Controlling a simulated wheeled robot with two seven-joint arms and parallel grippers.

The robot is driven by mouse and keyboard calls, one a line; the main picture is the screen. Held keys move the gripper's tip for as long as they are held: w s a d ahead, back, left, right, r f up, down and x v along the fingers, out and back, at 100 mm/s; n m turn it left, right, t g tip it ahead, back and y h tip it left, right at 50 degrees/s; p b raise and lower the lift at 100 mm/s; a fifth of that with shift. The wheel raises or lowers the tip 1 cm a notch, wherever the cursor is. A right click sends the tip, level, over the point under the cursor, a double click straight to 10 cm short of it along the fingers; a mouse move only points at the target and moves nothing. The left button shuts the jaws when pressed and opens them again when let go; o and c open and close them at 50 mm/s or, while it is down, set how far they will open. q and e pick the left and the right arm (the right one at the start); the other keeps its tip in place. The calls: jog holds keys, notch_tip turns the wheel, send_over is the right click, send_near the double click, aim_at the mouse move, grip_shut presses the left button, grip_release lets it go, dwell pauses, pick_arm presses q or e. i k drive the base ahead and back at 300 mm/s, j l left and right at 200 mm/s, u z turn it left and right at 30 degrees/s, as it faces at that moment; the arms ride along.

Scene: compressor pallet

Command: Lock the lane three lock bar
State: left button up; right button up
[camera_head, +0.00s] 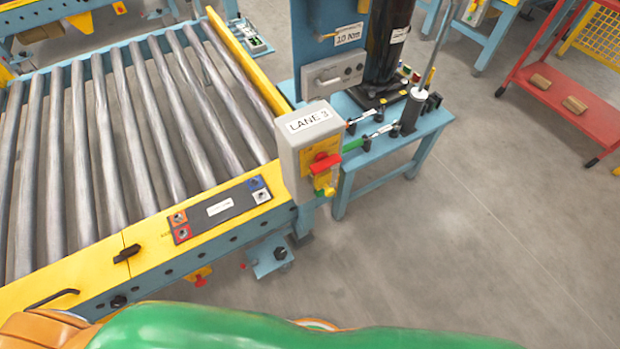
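A grey box labelled LANE 3 (309,140) stands at the near right corner of the roller conveyor (140,120). Neither of my grippers is in view.
The conveyor's yellow front rail (150,245) carries a dark button panel (219,209) and a black latch (127,253). Behind the box is a blue bench (420,125) with tools. A red cart (570,85) stands far right. The floor (470,230) between is clear.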

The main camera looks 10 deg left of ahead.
aim_at(322, 180)
jog(key=u, duration=2.05)
jog(key=k+l+z, duration=0.1)
jog(key=l+z, duration=0.15)
jog(key=z, duration=0.2)
jog(key=l+z, duration=0.25)
jog(key=z, duration=0.2)
jog(key=l+z, duration=0.3)
jog(key=z, duration=0.15)
jog(key=k, duration=0.05)
